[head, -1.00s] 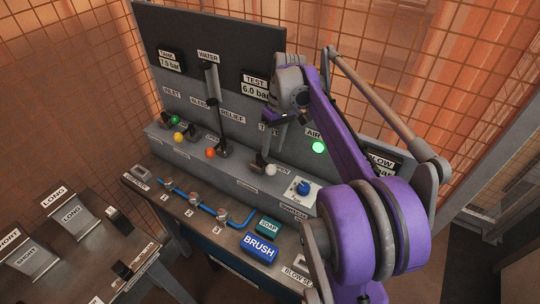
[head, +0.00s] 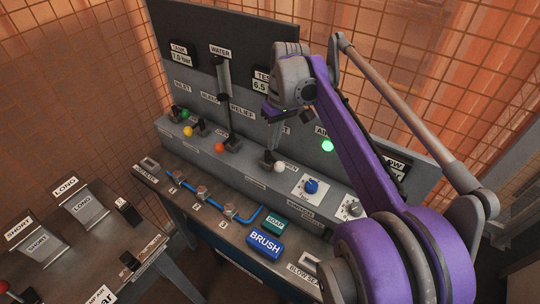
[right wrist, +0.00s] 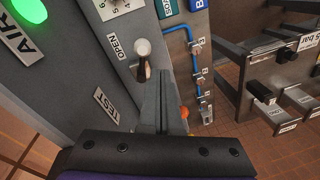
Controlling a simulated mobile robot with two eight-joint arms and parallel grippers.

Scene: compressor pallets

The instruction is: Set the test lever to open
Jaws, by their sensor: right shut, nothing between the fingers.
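The test lever has a white ball knob (head: 280,167) and stands on the sloped ledge of the panel. In the right wrist view its knob (right wrist: 142,47) leans to the side of the OPEN label (right wrist: 113,46), away from the TEST label (right wrist: 103,105). My right gripper (head: 271,146) is above and beside the lever's base. In the right wrist view its grey fingers (right wrist: 165,78) are shut and empty, close beside the lever; I cannot tell whether they touch it. The test display (head: 262,84) reads 6.5, partly hidden by my arm. My left gripper is out of view.
Levers with orange (head: 220,147), yellow (head: 188,131) and green (head: 185,114) knobs stand left on the ledge. A blue dial (head: 311,186) and a lit green lamp (head: 327,146) are to the right. A blue BRUSH block (head: 264,243) lies in front.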

